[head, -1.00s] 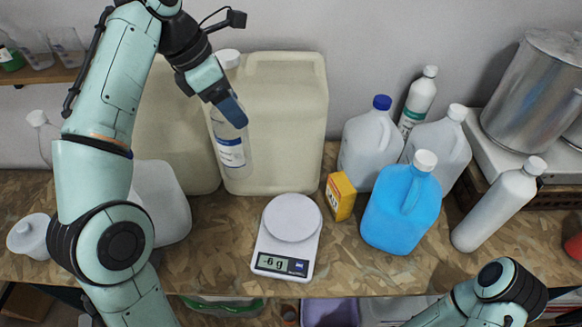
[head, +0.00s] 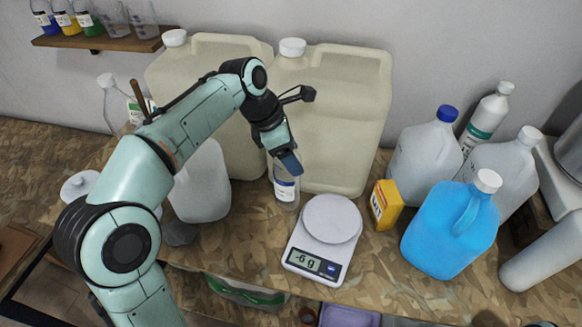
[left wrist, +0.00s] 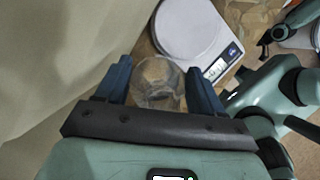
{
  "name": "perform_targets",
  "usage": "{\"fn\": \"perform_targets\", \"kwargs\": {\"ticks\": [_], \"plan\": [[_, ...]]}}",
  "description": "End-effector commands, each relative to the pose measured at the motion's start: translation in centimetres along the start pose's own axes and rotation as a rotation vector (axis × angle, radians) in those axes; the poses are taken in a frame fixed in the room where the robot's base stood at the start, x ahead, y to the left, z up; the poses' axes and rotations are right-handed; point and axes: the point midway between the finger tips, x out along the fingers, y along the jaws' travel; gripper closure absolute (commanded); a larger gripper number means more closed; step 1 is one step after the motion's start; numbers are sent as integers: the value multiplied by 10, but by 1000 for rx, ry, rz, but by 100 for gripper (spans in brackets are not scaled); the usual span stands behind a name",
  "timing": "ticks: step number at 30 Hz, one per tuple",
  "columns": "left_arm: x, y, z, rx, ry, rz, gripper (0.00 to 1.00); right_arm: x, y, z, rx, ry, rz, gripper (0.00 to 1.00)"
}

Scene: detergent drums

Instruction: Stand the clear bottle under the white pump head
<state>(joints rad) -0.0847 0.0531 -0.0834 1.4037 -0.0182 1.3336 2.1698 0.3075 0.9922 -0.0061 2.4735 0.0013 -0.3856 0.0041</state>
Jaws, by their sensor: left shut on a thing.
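The clear bottle (head: 286,190), with a white and blue label, is upright in front of the gap between two cream drums. My left gripper (head: 287,163) is shut on its upper part from above. In the left wrist view the see-through bottle (left wrist: 158,80) shows between the two blue fingers (left wrist: 160,82). Its base is close to the table top; I cannot tell whether it touches. I cannot make out a white pump head for certain in either view. My right gripper is out of view.
The kitchen scale (head: 332,222) stands just right of the bottle, reading about -6 g. The right cream drum (head: 335,115) is close behind. A white jug (head: 200,185) is to the left. A yellow box (head: 385,204) and blue jug (head: 450,230) stand right of the scale.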

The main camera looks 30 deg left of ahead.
Motion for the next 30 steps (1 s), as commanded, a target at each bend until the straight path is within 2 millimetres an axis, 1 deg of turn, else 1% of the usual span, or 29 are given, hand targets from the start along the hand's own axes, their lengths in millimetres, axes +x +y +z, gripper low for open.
{"fn": "perform_targets", "kwargs": {"ticks": [2, 6, 9, 16, 20, 21, 23, 30], "plan": [[7, 0, -3, -1, 1, -1, 76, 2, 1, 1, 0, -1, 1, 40], [28, -1, -12, -1, 2, -3, 76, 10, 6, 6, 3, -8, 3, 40], [38, 0, -16, -1, 1, -2, 76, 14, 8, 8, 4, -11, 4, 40], [37, 0, -15, 1, -1, 1, 76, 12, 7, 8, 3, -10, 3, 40], [40, 0, -16, 0, 0, 0, 76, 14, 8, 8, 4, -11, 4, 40], [40, 0, -16, 1, 0, 0, 26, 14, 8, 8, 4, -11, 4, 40], [40, 0, -16, 1, 0, 0, 7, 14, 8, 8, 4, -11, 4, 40], [39, 0, -16, 0, 0, 1, 7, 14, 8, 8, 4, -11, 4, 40]]}}
